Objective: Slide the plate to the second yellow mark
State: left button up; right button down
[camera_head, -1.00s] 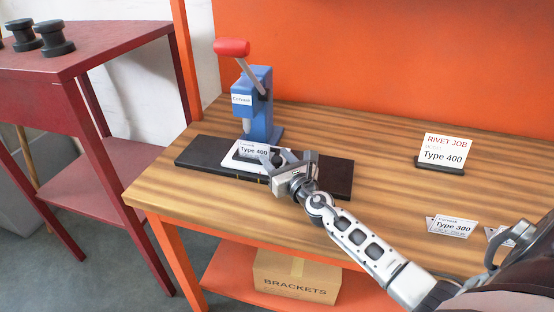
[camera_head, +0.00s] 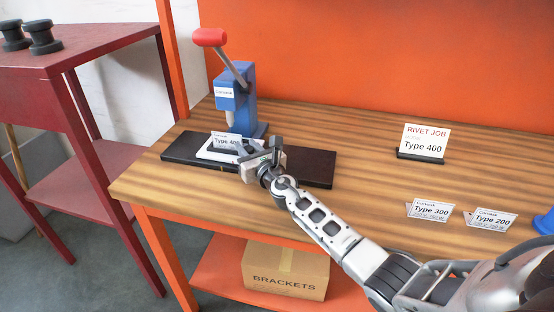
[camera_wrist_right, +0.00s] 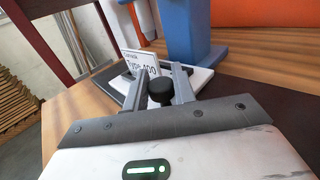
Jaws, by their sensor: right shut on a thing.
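The plate (camera_head: 208,154) is a white slab with a dark inset and a "Type 400" card (camera_head: 226,141) standing on it. It lies on the dark track (camera_head: 310,168), in front of the blue press (camera_head: 237,95). My right gripper (camera_head: 256,150) reaches its right side. In the right wrist view, my right gripper (camera_wrist_right: 157,82) is shut on a round black knob (camera_wrist_right: 160,92) at the plate (camera_wrist_right: 202,76). The fingers hide part of the knob and plate. My left gripper is out of view.
The press has a red-tipped lever (camera_head: 210,37) raised above it. A "RIVET JOB Type 400" sign (camera_head: 425,142) stands right on the wooden bench (camera_head: 350,135), with Type 300 (camera_head: 429,212) and Type 200 (camera_head: 490,218) cards in front. A brackets box (camera_head: 286,270) sits below.

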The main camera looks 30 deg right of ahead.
aim_at(230, 141)
jog(key=shift+w+a+f, duration=0.15)
jog(key=shift+w+a, duration=0.7)
jog(key=shift+a, duration=0.25)
jog(key=shift+w+a, duration=0.25)
